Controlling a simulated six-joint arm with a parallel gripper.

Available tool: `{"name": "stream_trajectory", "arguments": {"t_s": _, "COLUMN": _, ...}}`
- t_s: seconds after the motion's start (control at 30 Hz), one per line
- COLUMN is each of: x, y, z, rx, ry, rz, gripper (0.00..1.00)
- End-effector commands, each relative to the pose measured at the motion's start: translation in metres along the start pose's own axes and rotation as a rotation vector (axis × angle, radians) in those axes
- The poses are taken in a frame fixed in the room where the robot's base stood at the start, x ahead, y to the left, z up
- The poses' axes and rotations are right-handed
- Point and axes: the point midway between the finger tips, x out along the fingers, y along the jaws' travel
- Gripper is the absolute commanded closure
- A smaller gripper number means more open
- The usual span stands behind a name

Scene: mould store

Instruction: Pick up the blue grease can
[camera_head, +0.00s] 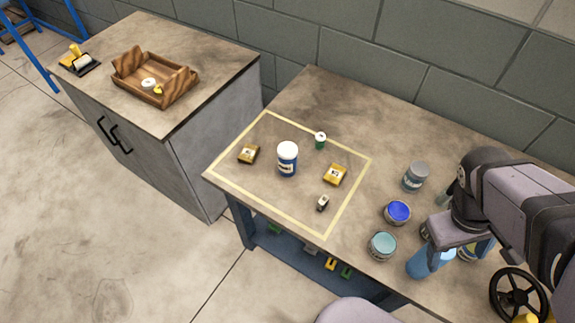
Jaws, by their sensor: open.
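A blue can with a white lid and a pale label (287,161) stands upright inside a yellow taped square on the workbench. A low tin with a bright blue lid (398,212) stands outside the square, to its right. No readable writing shows which of the two is the grease can. My gripper (446,250) is at the right, over the crowded end of the bench, apart from both cans. It is open; its fingers are partly hidden by my arm, and I see nothing held.
Inside the taped square (223,183) are two yellow-brown boxes (335,174), a small green can (320,140) and a small dark item (323,203). A grey tin (415,176), a teal-lidded tin (382,245), a blue bottle (424,263) and a black handwheel (518,297) stand right. A wooden tray (172,97) sits on the cabinet.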

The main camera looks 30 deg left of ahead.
Motion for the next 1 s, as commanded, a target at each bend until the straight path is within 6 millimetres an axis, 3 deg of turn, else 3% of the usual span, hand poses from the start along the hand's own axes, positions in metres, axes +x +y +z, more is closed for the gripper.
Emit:
{"name": "stream_trajectory", "arguments": {"t_s": 0.03, "x": 0.013, "y": -0.003, "z": -0.015, "rx": -0.134, "ry": -0.008, "rz": 0.064, "gripper": 0.32}}
{"name": "stream_trajectory", "arguments": {"t_s": 0.17, "x": 0.017, "y": 0.0, "z": -0.061, "rx": -0.513, "ry": -0.037, "rz": 0.28, "gripper": 0.32}}
{"name": "stream_trajectory", "arguments": {"t_s": 0.27, "x": 0.009, "y": -0.006, "z": -0.105, "rx": -0.797, "ry": -0.06, "rz": 0.474, "gripper": 0.32}}
{"name": "stream_trajectory", "arguments": {"t_s": 0.37, "x": -0.007, "y": -0.025, "z": -0.154, "rx": -1.057, "ry": -0.081, "rz": 0.687, "gripper": 0.32}}
{"name": "stream_trajectory", "arguments": {"t_s": 0.5, "x": -0.042, "y": -0.077, "z": -0.219, "rx": -1.368, "ry": -0.108, "rz": 1.016, "gripper": 0.32}}
{"name": "stream_trajectory", "arguments": {"t_s": 0.63, "x": -0.079, "y": -0.137, "z": -0.258, "rx": -1.553, "ry": -0.128, "rz": 1.296, "gripper": 0.32}}
{"name": "stream_trajectory", "arguments": {"t_s": 0.8, "x": -0.117, "y": -0.21, "z": -0.282, "rx": -1.682, "ry": -0.142, "rz": 1.59, "gripper": 0.32}}
{"name": "stream_trajectory", "arguments": {"t_s": 1.0, "x": -0.152, "y": -0.293, "z": -0.286, "rx": -1.746, "ry": -0.147, "rz": 1.888, "gripper": 0.32}}
